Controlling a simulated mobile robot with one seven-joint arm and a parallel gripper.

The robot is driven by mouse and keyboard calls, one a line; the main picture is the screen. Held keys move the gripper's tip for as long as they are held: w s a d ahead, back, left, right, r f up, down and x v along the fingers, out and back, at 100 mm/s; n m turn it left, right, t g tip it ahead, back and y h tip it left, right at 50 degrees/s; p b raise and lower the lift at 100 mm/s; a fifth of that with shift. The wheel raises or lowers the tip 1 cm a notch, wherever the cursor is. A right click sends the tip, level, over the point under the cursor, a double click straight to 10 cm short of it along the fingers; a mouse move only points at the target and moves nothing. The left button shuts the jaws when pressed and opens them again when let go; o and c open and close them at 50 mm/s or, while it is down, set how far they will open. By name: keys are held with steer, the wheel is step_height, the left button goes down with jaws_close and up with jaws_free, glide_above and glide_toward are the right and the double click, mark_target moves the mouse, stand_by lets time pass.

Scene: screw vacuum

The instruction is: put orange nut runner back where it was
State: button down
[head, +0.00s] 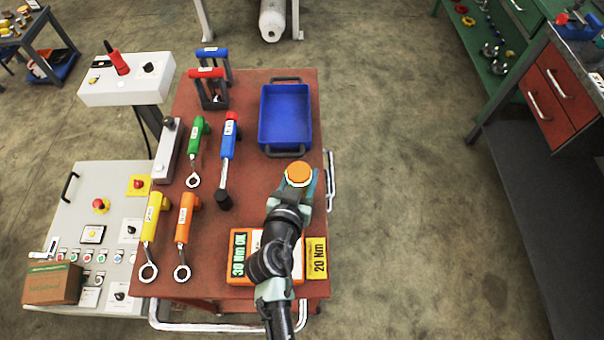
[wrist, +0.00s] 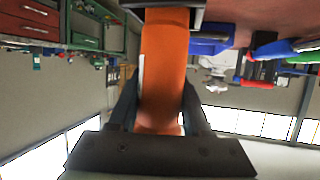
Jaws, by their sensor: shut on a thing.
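My gripper (head: 300,187) is shut on an orange tool, taken to be the orange nut runner (head: 299,172), above the right part of the red-brown tabletop (head: 250,195). Only its round orange top shows in the head view; its lower end is hidden. In the wrist view the orange body (wrist: 164,70) fills the space between my fingers (wrist: 160,108). Another orange tool (head: 185,220) with a ring end lies on the tabletop at the front left.
Yellow (head: 153,220), green (head: 197,138) and blue (head: 228,145) tools lie on the tabletop. A blue tray (head: 285,117) is at the back right. A control panel (head: 115,205) stands left.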

steer(key=shift+f, duration=0.35)
steer(key=c, duration=0.6)
jaws_free()
steer(key=shift+s+f, duration=0.1)
steer(key=shift+o, duration=1.3)
steer(key=shift+r, duration=0.2)
